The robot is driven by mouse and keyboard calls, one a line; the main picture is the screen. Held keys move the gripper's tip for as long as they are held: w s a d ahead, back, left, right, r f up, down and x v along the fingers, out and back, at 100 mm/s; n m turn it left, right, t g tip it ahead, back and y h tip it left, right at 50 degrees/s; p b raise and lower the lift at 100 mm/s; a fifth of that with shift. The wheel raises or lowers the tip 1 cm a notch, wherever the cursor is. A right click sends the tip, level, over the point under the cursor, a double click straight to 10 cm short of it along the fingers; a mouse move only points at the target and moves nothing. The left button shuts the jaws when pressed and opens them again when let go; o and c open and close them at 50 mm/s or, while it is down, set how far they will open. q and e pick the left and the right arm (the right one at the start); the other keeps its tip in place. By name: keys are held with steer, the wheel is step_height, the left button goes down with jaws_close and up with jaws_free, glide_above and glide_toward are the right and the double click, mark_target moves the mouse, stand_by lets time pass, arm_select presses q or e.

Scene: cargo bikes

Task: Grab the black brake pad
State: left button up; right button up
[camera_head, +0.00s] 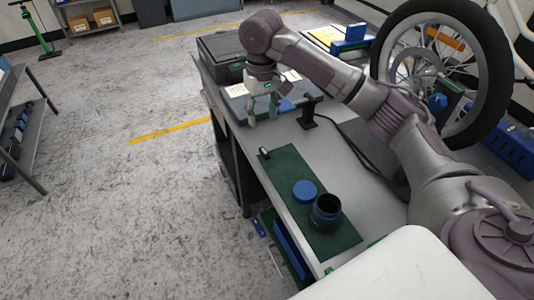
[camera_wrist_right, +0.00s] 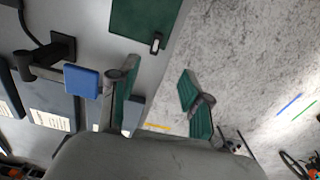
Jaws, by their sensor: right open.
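A small black piece with a pale part, which looks like the black brake pad (camera_head: 264,153), lies at the far left corner of the green mat (camera_head: 290,165) on the workbench. It also shows in the right wrist view (camera_wrist_right: 156,43), at the edge of the mat. My right gripper (camera_head: 262,114) is open and empty above the far part of the bench, beyond the pad and apart from it. In the right wrist view its two green-padded fingers (camera_wrist_right: 158,78) are spread wide, with the pad ahead between them. My left gripper is not in view.
A round blue lid (camera_head: 305,191) and a dark open jar (camera_head: 326,212) stand on the mat nearer me. A black stand (camera_head: 308,115) is right of the gripper. A bike wheel (camera_head: 495,75) is at the right. Open floor (camera_head: 130,190) lies left of the bench.

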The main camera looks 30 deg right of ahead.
glide_above(266, 153)
steer(key=f, duration=0.8)
steer(key=shift+a, duration=0.4)
steer(key=shift+d+f+p, duration=0.2)
steer(key=shift+f+p, duration=0.15)
steer(key=shift+f, duration=1)
steer(key=shift+d+f+p, duration=0.2)
steer(key=shift+f+p, duration=0.15)
steer(key=shift+f, duration=1)
steer(key=shift+c, duration=0.2)
jaws_close()
